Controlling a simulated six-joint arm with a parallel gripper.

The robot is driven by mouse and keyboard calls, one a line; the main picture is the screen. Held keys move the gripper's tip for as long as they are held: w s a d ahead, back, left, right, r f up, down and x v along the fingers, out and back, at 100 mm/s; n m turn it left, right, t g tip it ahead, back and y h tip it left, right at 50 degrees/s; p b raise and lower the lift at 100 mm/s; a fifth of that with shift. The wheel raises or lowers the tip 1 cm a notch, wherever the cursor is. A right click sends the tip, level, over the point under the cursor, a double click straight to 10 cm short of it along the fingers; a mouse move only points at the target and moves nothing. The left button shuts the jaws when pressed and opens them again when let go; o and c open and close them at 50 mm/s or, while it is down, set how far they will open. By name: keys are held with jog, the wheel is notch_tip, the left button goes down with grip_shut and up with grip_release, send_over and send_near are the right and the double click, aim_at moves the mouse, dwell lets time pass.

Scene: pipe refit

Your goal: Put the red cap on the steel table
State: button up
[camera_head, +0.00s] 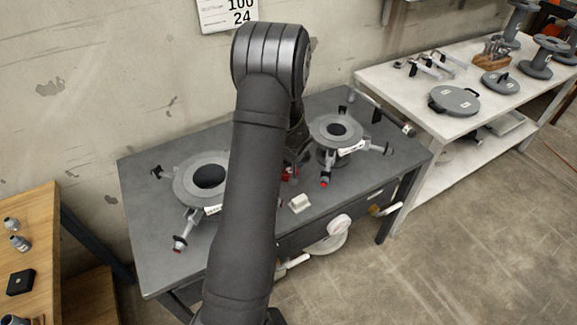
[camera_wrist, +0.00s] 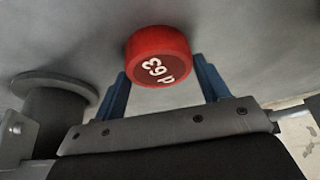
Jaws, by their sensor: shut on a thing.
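The red cap (camera_wrist: 158,55), marked "d 63", sits between the blue fingers of my gripper (camera_wrist: 160,68) in the wrist view. The gripper is shut on it. In the head view my arm hides most of the gripper; a small bit of red (camera_head: 289,172) shows beside the arm. The gripper is over the dark grey steel table (camera_head: 150,240), between two flanged fittings. I cannot tell whether the cap touches the tabletop.
A left flanged fitting (camera_head: 183,187) and a right one (camera_head: 318,130) stand on the steel table. A small white block (camera_head: 300,203) lies near its front edge. A wooden bench (camera_head: 45,215) is at left, a pale bench (camera_head: 400,85) with parts at right.

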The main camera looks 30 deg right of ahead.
jog(key=shift+f, duration=0.15)
jog(key=o, duration=1)
jog(key=v, duration=1.2)
